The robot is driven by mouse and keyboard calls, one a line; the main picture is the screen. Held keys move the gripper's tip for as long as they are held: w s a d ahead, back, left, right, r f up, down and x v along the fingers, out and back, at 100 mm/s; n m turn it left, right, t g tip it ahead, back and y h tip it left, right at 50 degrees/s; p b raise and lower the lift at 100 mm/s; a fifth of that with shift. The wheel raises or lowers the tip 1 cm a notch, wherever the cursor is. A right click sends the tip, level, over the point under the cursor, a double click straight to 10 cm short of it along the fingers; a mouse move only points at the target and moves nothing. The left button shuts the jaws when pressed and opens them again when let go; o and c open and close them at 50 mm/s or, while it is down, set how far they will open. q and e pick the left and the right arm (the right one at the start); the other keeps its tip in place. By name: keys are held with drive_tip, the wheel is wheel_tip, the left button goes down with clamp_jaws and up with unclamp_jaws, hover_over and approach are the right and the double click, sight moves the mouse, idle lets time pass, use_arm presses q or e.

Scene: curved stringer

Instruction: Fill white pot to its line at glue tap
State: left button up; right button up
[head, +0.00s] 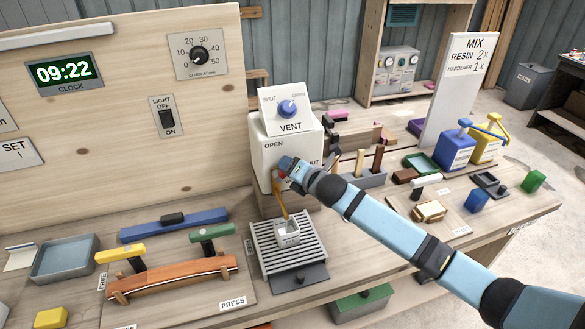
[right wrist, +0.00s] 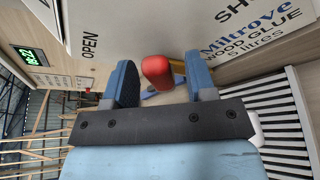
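The white glue container (head: 270,152) stands on the bench with OPEN on its left and a partly hidden SHUT on its right. Its red tap handle (right wrist: 157,70) lies between the spread fingers of my right gripper (right wrist: 161,82), with gaps at both sides. The right gripper (head: 284,170) is at the tap in the head view. An amber strand (head: 280,199), apparently glue, runs down from the tap to the small white pot (head: 288,239). The pot stands upright on a slatted grate (head: 268,258). Its fill line and level are too small to read. My left gripper is out of view.
A VENT box with a blue knob (head: 288,108) sits on top of the container. A clamped wooden piece (head: 172,278) lies to the left. Blue and yellow cans (head: 455,150) stand at the right. My right arm crosses over the bench from the lower right.

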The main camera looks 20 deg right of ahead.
drive_tip(key=shift+s, duration=0.1)
drive_tip(key=b+v, duration=0.1)
drive_tip(key=v, duration=1.2)
drive_tip(key=shift+s+d+b, duration=0.25)
drive_tip(key=shift+s+b, duration=0.05)
drive_tip(key=shift+b, duration=0.1)
